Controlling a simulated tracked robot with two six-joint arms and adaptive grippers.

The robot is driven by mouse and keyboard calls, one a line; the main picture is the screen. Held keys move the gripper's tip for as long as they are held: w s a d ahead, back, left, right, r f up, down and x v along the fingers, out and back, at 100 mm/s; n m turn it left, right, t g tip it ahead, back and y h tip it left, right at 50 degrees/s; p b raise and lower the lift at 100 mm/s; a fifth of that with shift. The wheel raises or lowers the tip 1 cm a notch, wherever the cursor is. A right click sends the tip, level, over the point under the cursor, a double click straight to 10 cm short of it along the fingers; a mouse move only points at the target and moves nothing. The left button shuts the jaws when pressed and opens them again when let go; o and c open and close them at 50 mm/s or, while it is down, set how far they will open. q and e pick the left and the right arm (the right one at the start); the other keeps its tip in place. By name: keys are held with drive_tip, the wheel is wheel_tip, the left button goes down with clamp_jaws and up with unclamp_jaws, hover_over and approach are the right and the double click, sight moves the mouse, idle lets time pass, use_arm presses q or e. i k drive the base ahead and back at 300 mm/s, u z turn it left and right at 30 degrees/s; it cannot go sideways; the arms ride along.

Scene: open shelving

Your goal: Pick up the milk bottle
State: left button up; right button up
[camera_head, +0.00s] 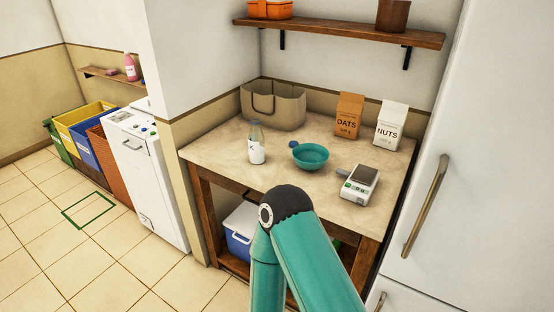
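The milk bottle (257,147) stands upright on the beige top of the wooden table (219,155), left of a teal bowl. It is clear glass with white in its lower part and a dark mark on its front. One of my teal arms rises from the bottom middle, its dark elbow joint in front of the table's front edge, below the bottle in the picture. Neither gripper shows in the head view.
Behind the bottle is a beige fabric bin (286,108). To its right are the teal bowl (310,157), an oats package (348,116), a nuts package (391,126) and a scale (358,186). A wooden shelf (345,30) hangs above; a white fridge (480,150) bounds the right.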

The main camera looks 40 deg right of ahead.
sight(255, 137)
drive_tip(key=z, duration=0.05)
drive_tip(key=k, duration=0.65)
drive_tip(key=z, duration=0.75)
drive_tip(key=i, duration=1)
